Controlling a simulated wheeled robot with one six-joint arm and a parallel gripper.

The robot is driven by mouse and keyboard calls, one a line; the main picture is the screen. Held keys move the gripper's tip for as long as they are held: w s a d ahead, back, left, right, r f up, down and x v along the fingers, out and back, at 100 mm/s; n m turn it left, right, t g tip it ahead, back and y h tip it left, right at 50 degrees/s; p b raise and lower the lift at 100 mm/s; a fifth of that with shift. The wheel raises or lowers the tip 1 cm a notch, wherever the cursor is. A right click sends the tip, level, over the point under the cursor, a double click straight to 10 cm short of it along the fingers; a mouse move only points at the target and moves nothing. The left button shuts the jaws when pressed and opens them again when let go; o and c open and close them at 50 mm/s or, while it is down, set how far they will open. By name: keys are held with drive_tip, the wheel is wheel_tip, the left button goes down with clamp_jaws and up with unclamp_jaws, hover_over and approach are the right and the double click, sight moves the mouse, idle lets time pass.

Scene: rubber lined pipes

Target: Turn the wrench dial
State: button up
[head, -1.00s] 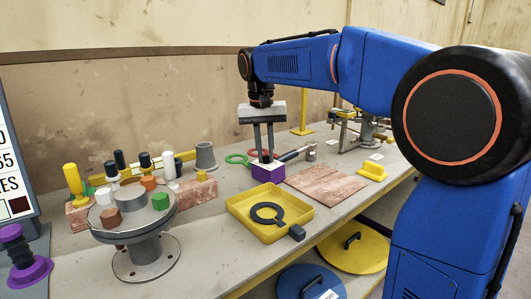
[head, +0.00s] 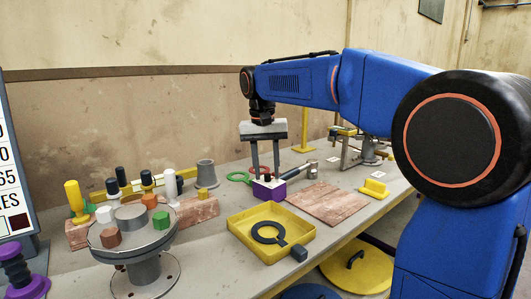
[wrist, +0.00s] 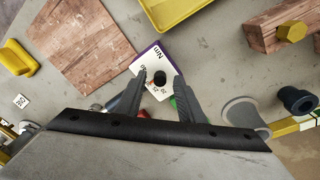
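The wrench dial is a purple block (head: 268,193) with a white face and a short black knob. In the wrist view the white face (wrist: 150,62) shows the print "Nm" and small numbers, and the black knob (wrist: 160,77) stands up from it. My gripper (head: 266,175) points down over the block. In the wrist view its fingertips (wrist: 161,80) lie on either side of the knob, with gaps showing. It is open and holds nothing. I cannot tell how far the tips are above the dial face.
A yellow tray (head: 242,245) with a dark ring tool is in front of the block. A wooden board (head: 328,203) lies to the right. A round stand (head: 140,238) with coloured pegs is at the left.

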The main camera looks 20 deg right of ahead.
sight(262, 183)
wheel_tip(262, 183, up, 17)
drive_tip(key=a, duration=0.1)
drive_tip(key=shift+s+a, duration=0.3)
drive_tip(key=shift+s, duration=0.05)
idle(0.3)
